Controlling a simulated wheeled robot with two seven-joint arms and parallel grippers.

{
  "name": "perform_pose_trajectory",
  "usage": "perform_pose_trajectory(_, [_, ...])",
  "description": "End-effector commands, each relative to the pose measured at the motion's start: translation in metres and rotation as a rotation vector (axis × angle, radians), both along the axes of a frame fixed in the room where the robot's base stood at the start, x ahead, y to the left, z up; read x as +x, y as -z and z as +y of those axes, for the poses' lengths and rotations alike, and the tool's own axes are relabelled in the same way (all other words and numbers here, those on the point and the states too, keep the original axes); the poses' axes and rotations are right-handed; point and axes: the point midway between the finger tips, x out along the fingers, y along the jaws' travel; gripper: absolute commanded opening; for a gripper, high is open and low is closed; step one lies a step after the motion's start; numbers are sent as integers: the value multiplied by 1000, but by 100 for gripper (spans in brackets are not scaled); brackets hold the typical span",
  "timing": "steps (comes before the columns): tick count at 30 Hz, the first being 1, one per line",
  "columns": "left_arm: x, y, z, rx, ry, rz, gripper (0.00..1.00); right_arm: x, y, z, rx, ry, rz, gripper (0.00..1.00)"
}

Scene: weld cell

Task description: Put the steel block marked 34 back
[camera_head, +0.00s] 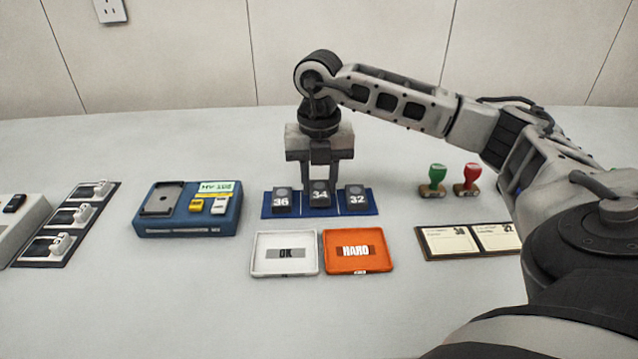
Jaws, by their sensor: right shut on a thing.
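The steel block marked 34 (319,194) is a dark block with a white number, at the middle place of the blue mat (336,211). My right gripper (320,184) points straight down over it, with its fingers shut on the block. The block looks slightly higher than its neighbours; I cannot tell whether it touches the mat. The block marked 36 (282,201) stands to its left and the block marked 32 (356,199) to its right. My left gripper is not in view.
In front lie a white OK tray (258,268) and an orange HARD tray (333,265), both without blocks. A blue tester (188,226) stands left. Green (434,180) and red (468,179) stamps and a card board (428,249) are right. The table's front is clear.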

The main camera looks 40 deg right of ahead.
Motion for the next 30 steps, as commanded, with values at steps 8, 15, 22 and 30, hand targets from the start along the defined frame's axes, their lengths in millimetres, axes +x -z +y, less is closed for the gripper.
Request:
perform_pose_trajectory(8, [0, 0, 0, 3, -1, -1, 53, 1, 12, 0, 0, 0, -5, 1])
perform_pose_trajectory(15, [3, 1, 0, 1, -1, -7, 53, 1, 16, 0, 0, 0, -4, 1])
perform_pose_trajectory(22, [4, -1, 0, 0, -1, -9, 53, 0, 15, 0, 0, 0, -3, 54])
perform_pose_trajectory(30, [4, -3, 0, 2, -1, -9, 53, 1, 4, 1, 1, 0, -5, 54])
